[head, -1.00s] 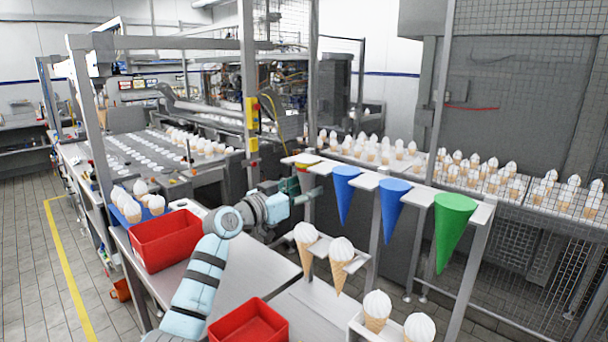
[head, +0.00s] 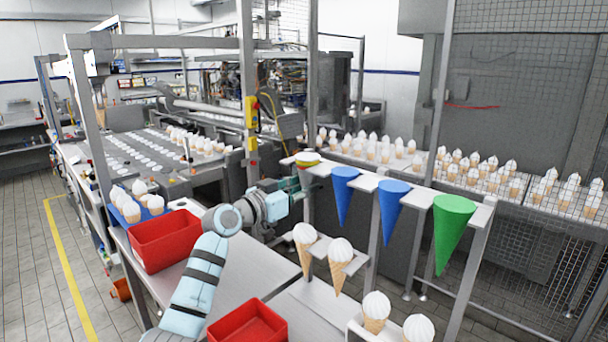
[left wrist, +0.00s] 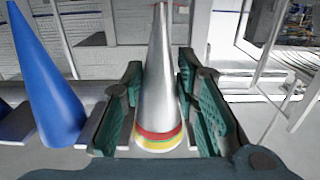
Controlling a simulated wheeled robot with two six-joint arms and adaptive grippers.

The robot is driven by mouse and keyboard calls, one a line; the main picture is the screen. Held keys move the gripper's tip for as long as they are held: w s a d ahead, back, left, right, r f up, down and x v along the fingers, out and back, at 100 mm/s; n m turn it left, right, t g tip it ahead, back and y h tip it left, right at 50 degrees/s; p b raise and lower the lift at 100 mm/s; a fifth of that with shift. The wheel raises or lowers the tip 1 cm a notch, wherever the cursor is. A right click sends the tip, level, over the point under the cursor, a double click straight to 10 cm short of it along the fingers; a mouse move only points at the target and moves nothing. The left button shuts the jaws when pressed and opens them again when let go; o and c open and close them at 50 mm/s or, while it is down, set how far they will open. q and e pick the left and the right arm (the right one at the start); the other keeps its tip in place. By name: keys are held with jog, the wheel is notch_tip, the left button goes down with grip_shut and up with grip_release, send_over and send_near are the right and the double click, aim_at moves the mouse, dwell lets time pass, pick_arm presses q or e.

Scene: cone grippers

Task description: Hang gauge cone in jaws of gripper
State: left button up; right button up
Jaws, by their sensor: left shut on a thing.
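The gauge cone is silver with a red and a yellow band at its wide end. In the left wrist view the gauge cone (left wrist: 160,85) stands between the green fingers of my left gripper (left wrist: 160,110), which is shut on it; its narrow end points up in that picture. In the head view only the banded wide end of the cone (head: 307,159) shows, at the left end of the white rail of jaws (head: 361,179). My left gripper (head: 293,187) is just below it. I cannot tell whether the rail's jaws touch the cone. My right gripper is out of view.
Blue cones (head: 344,190) and a green cone (head: 451,230) hang along the rail to the right. Ice-cream cones (head: 339,255) stand in lower holders in front. Red bins (head: 165,238) sit on the bench. A metal post (head: 249,110) rises behind my arm.

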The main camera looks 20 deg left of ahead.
pick_arm(q)
jog(key=shift+p+v, duration=0.3)
jog(key=shift+v, duration=1.5)
jog(key=shift+c, duration=0.2)
jog(key=shift+v, duration=0.95)
grip_shut()
jog(key=shift+v, duration=1.5)
jog(key=shift+r, duration=0.1)
jog(key=s+d+r, duration=0.4)
jog(key=s+d, duration=0.1)
jog(key=s, duration=0.1)
jog(key=s+d+f+h, duration=0.1)
jog(key=s+d+f, duration=0.2)
jog(key=s+f, duration=0.3)
jog(key=s+d+f+m+h, duration=0.1)
jog(key=s+d+f, duration=0.2)
jog(key=s+f, duration=0.3)
jog(key=s+d+f+m+g+h, duration=0.1)
jog(key=s+d+f, duration=0.2)
jog(key=s+f, duration=0.3)
jog(key=shift+s+d+f, duration=0.15)
jog(key=shift+s+f, duration=0.1)
jog(key=shift+f, duration=0.25)
